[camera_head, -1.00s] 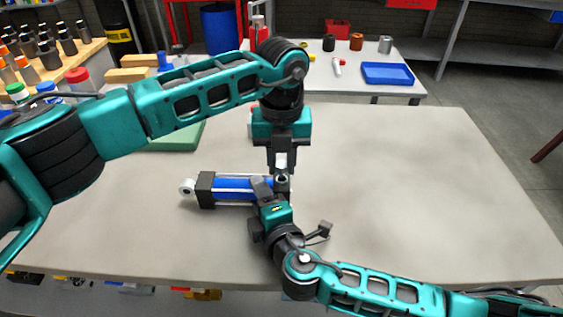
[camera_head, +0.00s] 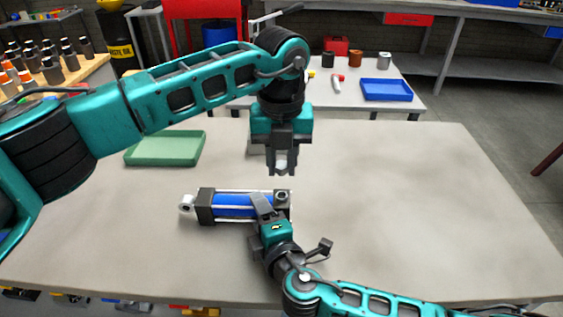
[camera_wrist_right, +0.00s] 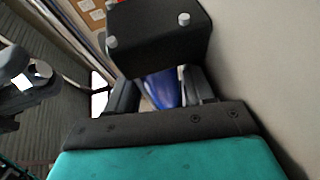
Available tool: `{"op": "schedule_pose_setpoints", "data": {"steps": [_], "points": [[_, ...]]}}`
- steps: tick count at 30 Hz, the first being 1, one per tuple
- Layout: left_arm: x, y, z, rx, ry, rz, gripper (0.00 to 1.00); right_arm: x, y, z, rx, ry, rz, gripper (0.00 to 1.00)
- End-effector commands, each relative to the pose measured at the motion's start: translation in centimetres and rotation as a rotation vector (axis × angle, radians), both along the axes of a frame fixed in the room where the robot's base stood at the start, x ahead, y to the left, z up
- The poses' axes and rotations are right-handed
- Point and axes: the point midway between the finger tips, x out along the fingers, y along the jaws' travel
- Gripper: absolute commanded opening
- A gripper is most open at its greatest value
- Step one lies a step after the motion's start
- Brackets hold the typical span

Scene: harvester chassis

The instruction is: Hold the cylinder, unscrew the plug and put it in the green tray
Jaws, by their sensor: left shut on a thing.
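The cylinder (camera_head: 232,212) has a blue barrel, dark end blocks and a silver eye at its left end. It lies on the table, and its blue barrel (camera_wrist_right: 162,90) shows in the right wrist view. My right gripper (camera_head: 261,207) has its fingers on both sides of the barrel near the right end block. My left gripper (camera_head: 282,170) points down above that block, apart from it, shut on a small silvery piece, apparently the plug (camera_head: 281,160). A round port (camera_head: 283,195) shows on top of the block. The green tray (camera_head: 129,160) lies back left, empty.
The grey table (camera_head: 400,200) is clear to the right. A back bench holds a blue tray (camera_head: 387,92) and other items. My left arm spans above the table's left side.

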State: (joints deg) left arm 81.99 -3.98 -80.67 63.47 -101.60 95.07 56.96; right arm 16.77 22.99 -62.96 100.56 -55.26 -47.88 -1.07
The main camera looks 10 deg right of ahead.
Motion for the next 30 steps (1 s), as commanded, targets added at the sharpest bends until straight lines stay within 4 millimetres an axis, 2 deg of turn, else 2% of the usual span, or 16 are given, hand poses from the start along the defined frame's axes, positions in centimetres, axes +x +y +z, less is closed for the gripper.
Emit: {"op": "schedule_pose_setpoints", "data": {"steps": [1,7,20,23,30], "points": [[0.0,0.0,0.0,0.000,0.000,0.000,0.00,0.0,0.0,0.0,0.000,0.000,0.000,0.57],[0.0,0.0,0.0,0.000,0.000,0.000,0.00,0.0,0.0,0.0,0.000,0.000,0.000,0.77],[0.0,0.0,-0.1,0.000,0.000,0.000,0.00,-0.5,-0.1,-0.3,-0.001,0.008,0.002,0.77],[0.0,0.0,-0.1,0.000,0.000,0.000,0.00,-1.7,-0.3,-0.3,0.000,0.011,0.002,0.77],[0.0,0.0,-0.3,0.000,0.000,0.000,0.00,-6.4,-1.6,0.6,0.000,0.007,0.001,0.77]]}}
